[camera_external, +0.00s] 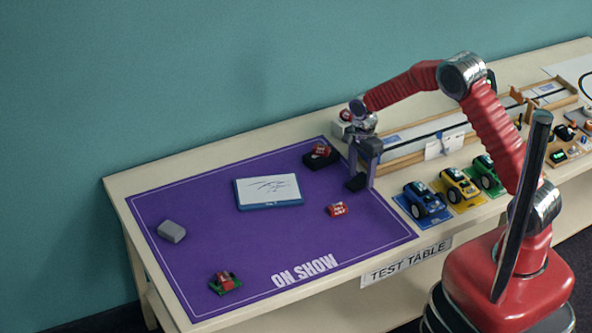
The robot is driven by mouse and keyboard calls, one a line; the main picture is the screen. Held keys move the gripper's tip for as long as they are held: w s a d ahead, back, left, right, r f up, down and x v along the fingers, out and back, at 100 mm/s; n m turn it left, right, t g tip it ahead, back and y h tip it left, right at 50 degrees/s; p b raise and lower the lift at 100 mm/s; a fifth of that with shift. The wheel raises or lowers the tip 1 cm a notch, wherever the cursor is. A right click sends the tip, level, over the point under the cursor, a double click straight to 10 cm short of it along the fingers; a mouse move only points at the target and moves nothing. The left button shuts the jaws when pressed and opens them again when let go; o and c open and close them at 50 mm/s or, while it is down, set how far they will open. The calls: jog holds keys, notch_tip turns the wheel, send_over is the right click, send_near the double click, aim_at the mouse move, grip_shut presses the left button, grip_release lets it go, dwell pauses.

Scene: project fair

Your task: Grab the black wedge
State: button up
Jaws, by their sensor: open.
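A small black piece, which looks like the black wedge (355,183), lies on the purple mat (260,220) near its right side. My gripper (362,179) points down right at it, with its two grey fingers apart. The wedge shows low between and in front of the fingers; I cannot tell whether they touch it. Part of it is hidden by the fingers.
Just left of my gripper, a red block (322,150) sits on a black base (318,161). Toy cars (424,201) stand right.

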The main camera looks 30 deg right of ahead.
jog(key=shift+f, duration=0.4)
jog(key=shift+c, duration=0.3)
jog(key=c, duration=1.1)
